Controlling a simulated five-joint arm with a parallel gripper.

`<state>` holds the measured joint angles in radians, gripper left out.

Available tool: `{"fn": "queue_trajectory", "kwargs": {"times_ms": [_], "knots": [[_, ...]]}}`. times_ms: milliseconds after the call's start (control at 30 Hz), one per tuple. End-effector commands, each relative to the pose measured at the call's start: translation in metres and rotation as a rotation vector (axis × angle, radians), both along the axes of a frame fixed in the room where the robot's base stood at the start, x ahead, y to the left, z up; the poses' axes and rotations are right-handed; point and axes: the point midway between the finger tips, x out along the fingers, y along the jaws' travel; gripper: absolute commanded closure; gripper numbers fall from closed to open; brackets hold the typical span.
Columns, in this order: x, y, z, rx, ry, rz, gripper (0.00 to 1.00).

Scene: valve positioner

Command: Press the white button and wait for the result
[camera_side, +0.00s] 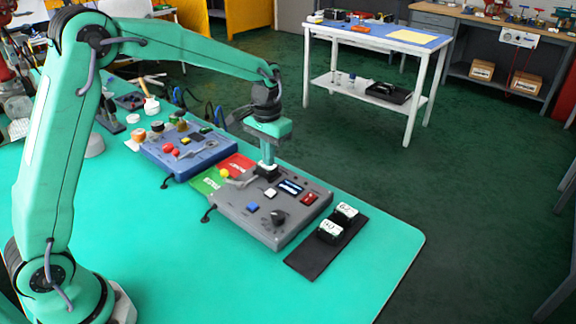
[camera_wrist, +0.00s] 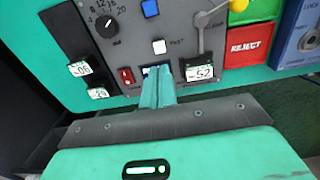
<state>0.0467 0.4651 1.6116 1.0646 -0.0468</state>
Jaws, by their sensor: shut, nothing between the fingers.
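The white button (camera_side: 271,192) is a small square on the grey panel box (camera_side: 240,222). It also shows in the wrist view (camera_wrist: 159,46), beyond my fingertips, uncovered. My gripper (camera_side: 267,163) is shut and empty, pointing down above the panel's back edge, beside a black block with a white label (camera_wrist: 200,73). In the wrist view my shut fingers (camera_wrist: 158,74) hide part of the dark display (camera_side: 290,186). The display bears light characters too small to read. Whether the fingertips touch the block is unclear.
The panel also carries a blue button (camera_side: 252,207), a red switch (camera_side: 308,198), a black knob (camera_side: 278,215) and a yellow-tipped lever (camera_side: 225,173). Two labelled blocks stand on a black strip (camera_side: 309,265) at right. A red REJECT pad (camera_wrist: 250,44) and blue box (camera_side: 185,152) lie left.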

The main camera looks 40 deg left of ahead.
Motion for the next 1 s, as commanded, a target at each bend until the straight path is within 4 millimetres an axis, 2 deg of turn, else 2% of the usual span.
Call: {"fn": "queue_trajectory", "kwargs": {"times_ms": [200,500,700,1000], "knots": [[-0.001,0.000,-0.036,0.000,0.005,0.000,1.00],[-0.001,0.000,-0.074,0.000,0.004,0.000,1.00],[0.000,0.000,-0.085,0.000,0.002,0.000,1.00],[0.000,0.000,-0.087,0.000,0.001,0.000,1.00]]}}
